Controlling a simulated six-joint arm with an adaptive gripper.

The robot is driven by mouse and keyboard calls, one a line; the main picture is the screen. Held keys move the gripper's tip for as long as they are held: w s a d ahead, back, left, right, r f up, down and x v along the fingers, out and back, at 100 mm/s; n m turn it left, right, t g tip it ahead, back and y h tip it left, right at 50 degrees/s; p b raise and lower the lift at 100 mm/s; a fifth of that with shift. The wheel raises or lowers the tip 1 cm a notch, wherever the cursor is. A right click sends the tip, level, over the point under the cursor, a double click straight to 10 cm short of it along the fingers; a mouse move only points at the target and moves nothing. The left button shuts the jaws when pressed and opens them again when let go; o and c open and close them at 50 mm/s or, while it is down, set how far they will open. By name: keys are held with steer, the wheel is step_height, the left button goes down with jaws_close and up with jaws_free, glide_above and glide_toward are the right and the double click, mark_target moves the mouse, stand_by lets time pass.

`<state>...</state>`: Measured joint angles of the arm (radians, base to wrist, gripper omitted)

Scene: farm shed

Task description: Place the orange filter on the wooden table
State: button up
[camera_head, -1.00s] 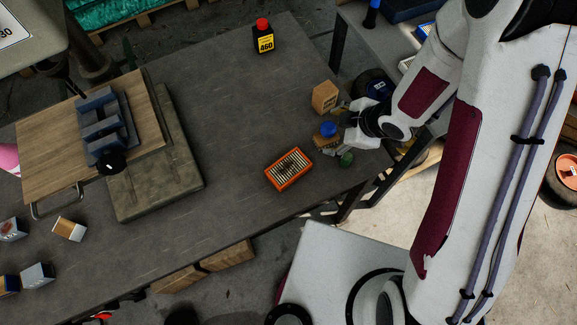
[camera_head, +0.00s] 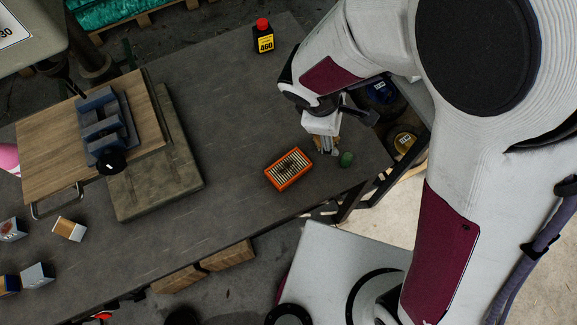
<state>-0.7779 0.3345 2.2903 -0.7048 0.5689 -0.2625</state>
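The orange filter (camera_head: 289,169) is a rectangular block with an orange frame and pale pleats, with dark marks on top. It lies flat on the dark grey tabletop (camera_head: 228,205), near the right end. My gripper (camera_head: 328,147) points down just to the right of the filter, apart from it in the picture. Its fingers are small and partly hidden by the wrist, so their opening is unclear. A wooden board (camera_head: 60,170) lies at the left of the table.
A yellow-and-black bottle (camera_head: 264,37) stands at the back. A blue-grey vise (camera_head: 104,125) sits on the board. Small boxes (camera_head: 70,229) lie front left. The table's middle is clear.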

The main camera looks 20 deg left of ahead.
mark_target(286, 168)
steer(key=s+a+f+n+t, duration=0.1)
steer(key=s+a+f+n, duration=0.2)
steer(key=s+a, duration=0.1)
steer(key=s+a+f+n+t+h, duration=0.1)
steer(key=s+a+f+n, duration=0.2)
steer(key=s+a+n, duration=0.1)
steer(key=s+a+f+n+t+h, duration=0.1)
steer(key=s+a+f+n+t, duration=0.1)
steer(key=s+a+f+n, duration=0.1)
steer(key=shift+s+a+n, duration=0.4)
steer(key=shift+s+a, duration=0.25)
steer(key=shift+s, duration=0.2)
steer(key=shift+d, duration=0.1)
steer(key=shift+x, duration=1.25)
steer(key=shift+w, duration=0.1)
steer(key=shift+w+r+x, duration=0.1)
steer(key=shift+x, duration=1.15)
steer(key=shift+w+r+x, duration=0.1)
steer(key=shift+w+x, duration=0.05)
steer(key=shift+x, duration=1.15)
steer(key=c, duration=1.3)
